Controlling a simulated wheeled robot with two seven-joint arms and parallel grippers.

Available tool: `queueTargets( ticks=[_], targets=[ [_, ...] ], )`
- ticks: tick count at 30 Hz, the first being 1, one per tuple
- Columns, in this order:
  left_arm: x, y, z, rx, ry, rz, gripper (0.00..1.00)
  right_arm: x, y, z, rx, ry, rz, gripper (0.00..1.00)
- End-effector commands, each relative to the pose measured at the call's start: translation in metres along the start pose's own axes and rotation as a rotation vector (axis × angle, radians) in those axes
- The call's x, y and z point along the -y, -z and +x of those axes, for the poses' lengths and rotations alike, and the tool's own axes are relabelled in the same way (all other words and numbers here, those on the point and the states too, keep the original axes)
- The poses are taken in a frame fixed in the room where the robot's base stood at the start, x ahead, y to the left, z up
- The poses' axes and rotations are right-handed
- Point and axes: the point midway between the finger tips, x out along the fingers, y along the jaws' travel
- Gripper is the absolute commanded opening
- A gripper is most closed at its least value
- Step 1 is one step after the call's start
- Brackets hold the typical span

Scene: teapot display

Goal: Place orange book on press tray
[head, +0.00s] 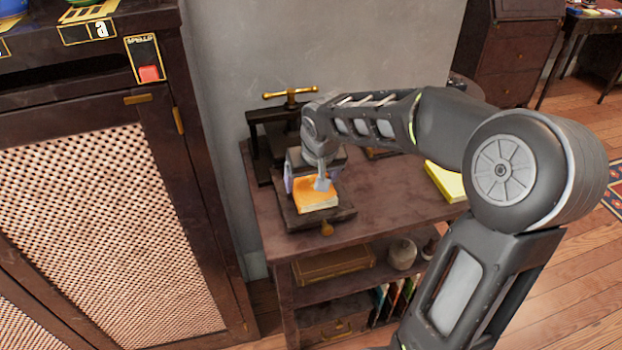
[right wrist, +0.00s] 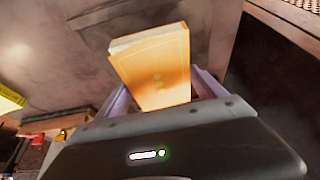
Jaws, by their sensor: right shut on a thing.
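The orange book (head: 316,195) is at the dark press tray (head: 290,222), which sticks out at the front of the book press on the small table. My right gripper (head: 322,182) is shut on the book from above and behind. In the right wrist view the orange book (right wrist: 160,72) stands out between the two pale fingers (right wrist: 165,95). In the head view the book lies over the tray; I cannot tell whether it touches the tray. My left gripper is not in view.
The press with its brass handle (head: 290,93) stands at the table's back left. A yellow book (head: 446,182) lies to the right on the wooden table (head: 385,205). A shelf below holds a box (head: 333,263) and a round jar (head: 402,254). A tall cabinet (head: 100,210) stands at the left.

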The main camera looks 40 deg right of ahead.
Motion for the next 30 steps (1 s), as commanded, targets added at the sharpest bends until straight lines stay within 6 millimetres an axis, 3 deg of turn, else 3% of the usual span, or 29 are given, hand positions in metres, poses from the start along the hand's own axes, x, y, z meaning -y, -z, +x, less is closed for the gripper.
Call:
queueTargets(
  ticks=[2, 3, 9, 22, 30],
  targets=[
    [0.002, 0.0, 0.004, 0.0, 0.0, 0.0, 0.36, 0.0, -0.001, 0.004, -0.001, 0.0, 0.0, 0.33],
    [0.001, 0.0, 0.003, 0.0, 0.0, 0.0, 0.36, 0.0, -0.001, 0.002, 0.0, 0.0, 0.0, 0.82],
    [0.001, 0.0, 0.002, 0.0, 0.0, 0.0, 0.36, 0.0, -0.001, 0.002, 0.0, 0.0, 0.0, 0.98],
    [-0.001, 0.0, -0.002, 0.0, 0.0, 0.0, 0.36, 0.0, 0.001, -0.006, -0.002, 0.0, 0.0, 1.0],
    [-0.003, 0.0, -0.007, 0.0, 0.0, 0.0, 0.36, 0.0, 0.002, -0.052, -0.006, -0.001, 0.0, 1.0]
  ],
)
